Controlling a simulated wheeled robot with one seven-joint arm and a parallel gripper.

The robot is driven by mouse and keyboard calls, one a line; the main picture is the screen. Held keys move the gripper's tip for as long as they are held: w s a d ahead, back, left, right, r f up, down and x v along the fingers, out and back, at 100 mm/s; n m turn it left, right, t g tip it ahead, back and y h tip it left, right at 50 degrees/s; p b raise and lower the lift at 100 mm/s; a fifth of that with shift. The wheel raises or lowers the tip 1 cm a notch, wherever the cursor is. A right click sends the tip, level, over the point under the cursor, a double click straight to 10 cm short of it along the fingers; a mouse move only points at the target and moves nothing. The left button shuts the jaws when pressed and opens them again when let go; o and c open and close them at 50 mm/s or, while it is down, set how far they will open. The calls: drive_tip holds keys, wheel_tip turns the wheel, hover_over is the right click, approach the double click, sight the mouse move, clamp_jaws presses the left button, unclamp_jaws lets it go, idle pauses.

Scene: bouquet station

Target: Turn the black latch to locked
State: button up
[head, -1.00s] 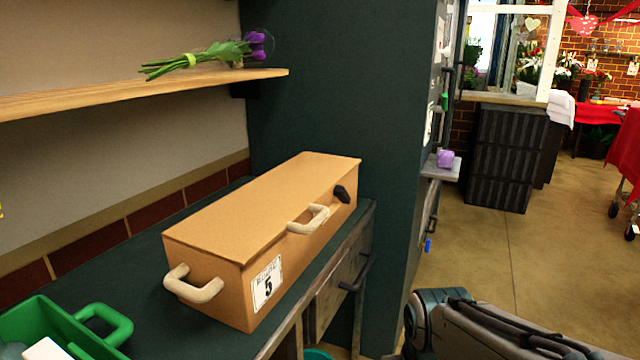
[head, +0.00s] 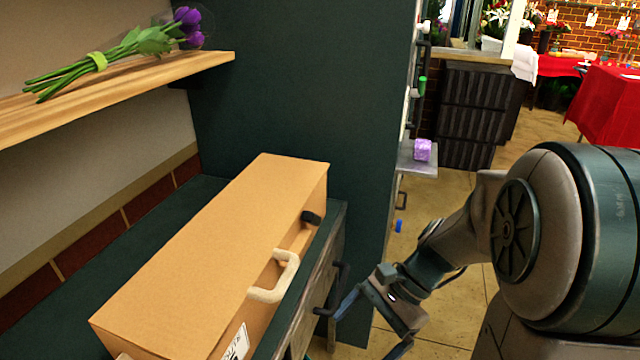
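The black latch (head: 311,217) is on the front face of the tan box (head: 215,245), near its far right end. It is small in the picture; I cannot tell whether it is locked. A pale handle (head: 277,278) is on the same face, nearer to me. My gripper (head: 366,333) is in front of the counter, lower than the latch and to its right. Its two fingers are spread apart and nothing shows between them. It is apart from the box and the latch.
The box stands on a dark green counter (head: 201,190) with a dark drawer handle (head: 331,288) on its front. A shelf (head: 130,83) with purple tulips (head: 120,50) hangs above at the left. A dark green wall panel (head: 300,80) rises behind the box's far end.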

drive_tip(key=w+r+m+t+y+p, duration=0.3)
drive_tip(key=w+r+m+y+p, duration=0.35)
drive_tip(key=m, duration=0.25)
drive_tip(key=m+t+y+p, duration=0.2)
drive_tip(key=m+t+p, duration=0.2)
drive_tip(key=m+t, duration=0.45)
approach(318, 218)
drive_tip(key=shift+m+g, duration=0.85)
drive_tip(key=shift+g, duration=0.1)
drive_tip(key=x, duration=0.5)
drive_tip(key=w+p+x, duration=0.1)
drive_tip(key=x, duration=0.2)
drive_tip(key=shift+w+r, duration=0.1)
drive_tip(key=shift+r, duration=0.3)
drive_tip(key=c, duration=1)
